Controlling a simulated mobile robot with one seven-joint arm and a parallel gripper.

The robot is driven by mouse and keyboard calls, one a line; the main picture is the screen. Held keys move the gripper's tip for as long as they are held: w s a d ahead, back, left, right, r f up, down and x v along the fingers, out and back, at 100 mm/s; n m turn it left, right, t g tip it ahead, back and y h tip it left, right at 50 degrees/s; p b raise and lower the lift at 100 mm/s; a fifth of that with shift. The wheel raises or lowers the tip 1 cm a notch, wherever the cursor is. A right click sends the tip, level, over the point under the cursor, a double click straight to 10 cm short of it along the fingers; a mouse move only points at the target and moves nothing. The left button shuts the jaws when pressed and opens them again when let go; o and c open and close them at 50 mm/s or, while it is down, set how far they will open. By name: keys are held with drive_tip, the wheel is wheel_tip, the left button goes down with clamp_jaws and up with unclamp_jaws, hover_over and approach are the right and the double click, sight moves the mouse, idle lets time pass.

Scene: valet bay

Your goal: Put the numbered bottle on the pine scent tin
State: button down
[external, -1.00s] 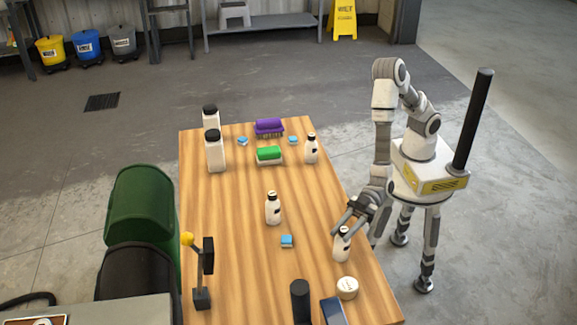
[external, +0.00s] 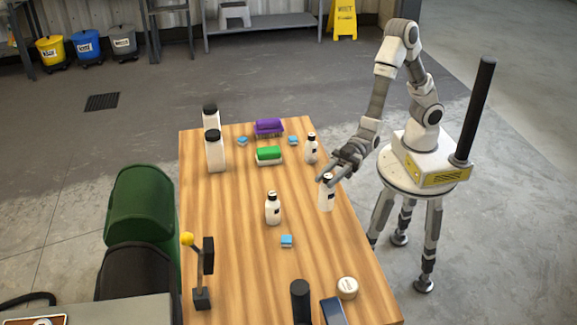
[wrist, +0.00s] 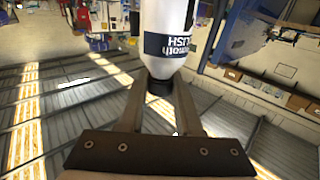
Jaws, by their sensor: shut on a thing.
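My gripper (external: 334,170) is shut on the top of a white bottle (external: 326,196) with a dark label. The bottle hangs upright, apparently above the wooden table, though its clearance is hard to judge. In the wrist view the held bottle (wrist: 172,22) shows white with a dark band of lettering, its black neck between the fingers. No number can be read on it. A round cream tin (external: 347,288), which looks like the pine scent tin, stands at the table's near right with nothing on it; its lettering is too small to read.
On the table (external: 240,215) stand similar white bottles (external: 273,209) (external: 311,149), taller bottles (external: 214,153), green (external: 268,154) and purple (external: 268,127) brushes, and a small blue block (external: 287,241). A black cylinder (external: 300,303) and a dark blue object (external: 333,311) sit beside the tin.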

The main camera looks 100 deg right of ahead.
drive_tip(key=shift+w+d+r, duration=0.1)
drive_tip(key=shift+w+r, duration=0.1)
drive_tip(key=shift+r, duration=0.15)
drive_tip(key=w+a+r+y, duration=0.1)
drive_tip(key=w+a+r, duration=0.2)
drive_tip(key=a, duration=0.8)
drive_tip(key=s+a+f+b, duration=0.3)
drive_tip(key=a+f, duration=0.7)
drive_tip(key=a, duration=0.1)
drive_tip(key=shift+s+a+f+n+g, duration=0.2)
drive_tip(key=shift+a+n+g, duration=0.1)
drive_tip(key=shift+n+g, duration=0.1)
drive_tip(key=shift+f+b, duration=0.2)
drive_tip(key=shift+b, duration=0.35)
drive_tip(key=c, duration=0.6)
unclamp_jaws()
drive_tip(key=shift+r, duration=0.1)
drive_tip(key=p+v, duration=0.2)
drive_tip(key=v, duration=1)
drive_tip(key=shift+r, duration=0.15)
